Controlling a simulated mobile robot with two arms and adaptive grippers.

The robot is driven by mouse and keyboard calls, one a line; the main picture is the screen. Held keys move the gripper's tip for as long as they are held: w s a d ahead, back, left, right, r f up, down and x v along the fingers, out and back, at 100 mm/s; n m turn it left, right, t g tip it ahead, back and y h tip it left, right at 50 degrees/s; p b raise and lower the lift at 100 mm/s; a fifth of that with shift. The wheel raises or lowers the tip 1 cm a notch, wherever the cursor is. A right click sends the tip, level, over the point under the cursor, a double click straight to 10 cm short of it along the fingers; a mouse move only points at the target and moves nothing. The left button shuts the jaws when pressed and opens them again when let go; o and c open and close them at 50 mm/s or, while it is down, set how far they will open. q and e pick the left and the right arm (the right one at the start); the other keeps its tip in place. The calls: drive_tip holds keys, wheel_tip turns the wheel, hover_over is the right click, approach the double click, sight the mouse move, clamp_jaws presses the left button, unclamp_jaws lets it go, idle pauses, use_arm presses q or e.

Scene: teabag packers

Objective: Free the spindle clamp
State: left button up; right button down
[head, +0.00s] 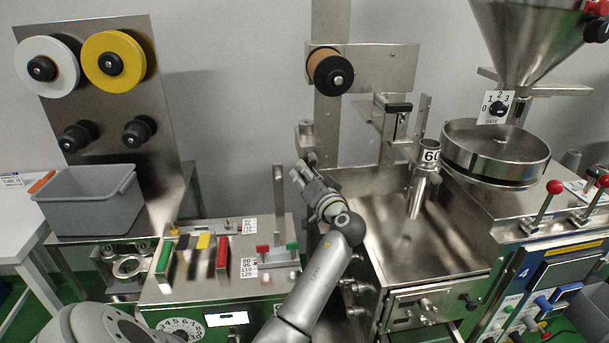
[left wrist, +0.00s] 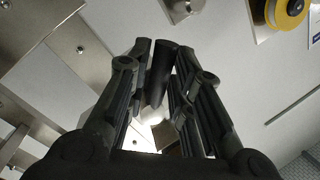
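My left gripper (head: 303,172) is raised at the middle of the head view, in front of the upright metal post and below the brown roll (head: 322,68) on its spindle. In the left wrist view a black cylindrical handle (left wrist: 160,72) lies between the fingers of the left gripper (left wrist: 164,50), slightly tilted. It fills most of the gap at the tips; I cannot tell whether both fingers touch it. The gripper hides this handle in the head view, and I cannot tell whether it is the spindle clamp. My right gripper is not in view.
A steel housing (head: 420,240) with a metal tube stands right of my arm. A control console (head: 205,275) with coloured levers is at lower left. A grey bin (head: 90,205) sits below white and yellow reels (head: 114,62). A hopper (head: 535,35) hangs above a round pan (head: 497,160).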

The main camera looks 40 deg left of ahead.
use_arm(q)
clamp_jaws()
drive_tip(key=shift+w+d+f+n+t+h+b, duration=0.15)
drive_tip(key=shift+w+d+n+h+b, duration=0.45)
drive_tip(key=shift+n+b, duration=1.6)
drive_tip(key=shift+w+d+n+t+h+b, duration=0.25)
drive_tip(key=shift+w+d+n+h+b, duration=0.4)
drive_tip(key=shift+n+b, duration=1.55)
drive_tip(key=shift+w+d+f+n+t+h+b, duration=0.2)
drive_tip(key=shift+w+n+h+b, duration=0.5)
drive_tip(key=shift+n+b, duration=1.5)
drive_tip(key=shift+s+d+r+m+b, duration=0.1)
drive_tip(key=shift+s+r+m+b, duration=0.1)
drive_tip(key=shift+m+b, duration=0.25)
